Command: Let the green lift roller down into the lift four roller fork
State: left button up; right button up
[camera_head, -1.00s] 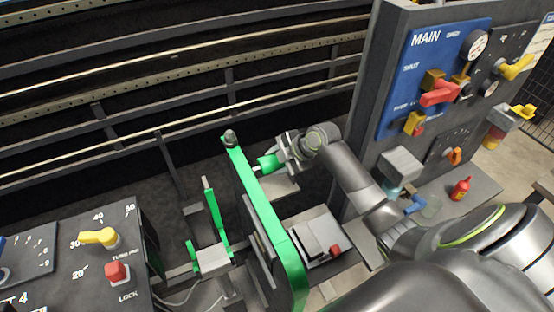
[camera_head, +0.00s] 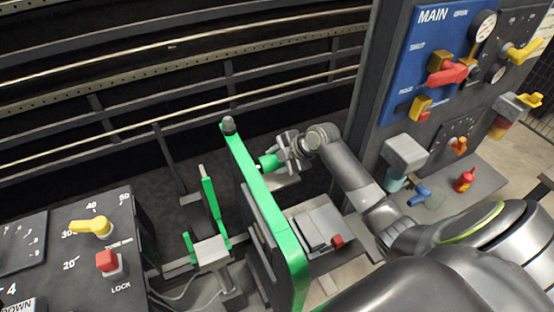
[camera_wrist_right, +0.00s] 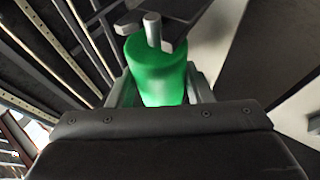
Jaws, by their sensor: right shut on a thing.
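The green lift roller (camera_head: 268,161) is held by my right gripper (camera_head: 284,153), which is shut on it, just right of a tall green arm (camera_head: 262,205). In the right wrist view the roller (camera_wrist_right: 158,72) lies between the two fingers, with its metal pin (camera_wrist_right: 152,28) at the far end. A small grey pronged piece (camera_wrist_right: 128,24) shows around the pin. It may be the fork, but I cannot tell whether the pin rests in it. In the head view the fork is not clearly seen. My left gripper is out of view.
A smaller green bracket (camera_head: 211,205) stands left of the tall arm. A control box with a yellow lever (camera_head: 92,227) and red knob (camera_head: 106,260) is at front left. Dark rails cross the back.

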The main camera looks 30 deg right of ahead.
jog(key=o, duration=1.2)
jog(key=shift+s+d+r, duration=0.3)
jog(key=shift+r, duration=0.15)
jog(key=b+v, duration=0.1)
jog(key=v, duration=0.9)
jog(key=shift+s+r+b, duration=0.2)
jog(key=shift+r+b, duration=0.15)
jog(key=shift+b, duration=0.05)
